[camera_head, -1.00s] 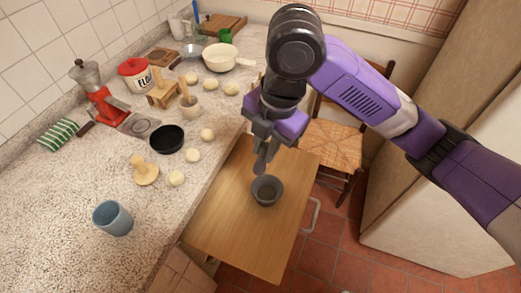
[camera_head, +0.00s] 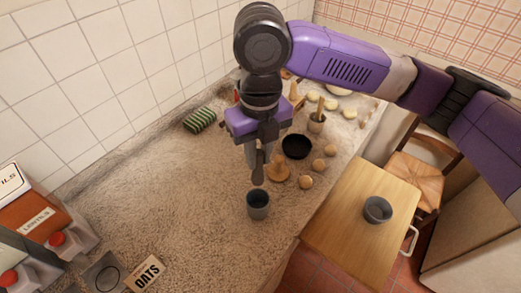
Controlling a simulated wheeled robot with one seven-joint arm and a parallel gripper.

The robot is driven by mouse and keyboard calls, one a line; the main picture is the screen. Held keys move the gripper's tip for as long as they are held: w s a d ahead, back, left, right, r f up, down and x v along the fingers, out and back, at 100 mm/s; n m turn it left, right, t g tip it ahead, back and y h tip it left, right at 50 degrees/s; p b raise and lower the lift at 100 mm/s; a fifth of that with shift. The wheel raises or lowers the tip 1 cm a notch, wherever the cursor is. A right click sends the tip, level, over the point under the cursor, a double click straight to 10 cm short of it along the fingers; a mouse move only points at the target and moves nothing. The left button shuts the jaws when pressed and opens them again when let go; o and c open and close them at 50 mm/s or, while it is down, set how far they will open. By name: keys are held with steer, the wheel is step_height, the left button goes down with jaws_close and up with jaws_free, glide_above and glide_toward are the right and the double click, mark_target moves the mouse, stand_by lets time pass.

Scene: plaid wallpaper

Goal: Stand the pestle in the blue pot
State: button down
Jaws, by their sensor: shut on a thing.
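The blue pot (camera_head: 258,211) stands upright on the speckled counter, left of the counter's edge. My gripper (camera_head: 257,152) is above it, pointing down and shut on a dark grey pestle (camera_head: 257,176). The pestle hangs upright with its rounded end just above the pot's rim in the picture. I cannot tell the exact gap between them. The pestle's upper part is hidden by my gripper's fingers.
A grey mortar (camera_head: 377,211) sits on the wooden board (camera_head: 345,240) at right. The counter left of the pot is clear.

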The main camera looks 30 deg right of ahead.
steer(key=shift+a+n, duration=0.2)
steer(key=shift+n, duration=0.4)
steer(key=shift+a+f, duration=0.1)
steer(key=shift+f, duration=0.1)
step_height(320, 180, down, 12)
steer(key=b, duration=0.9)
steer(key=shift+r, duration=0.15)
steer(key=c, duration=1.2)
jaws_free()
steer(key=shift+c, duration=0.2)
steer(key=shift+r+b, duration=0.35)
steer(key=shift+r, duration=3.6)
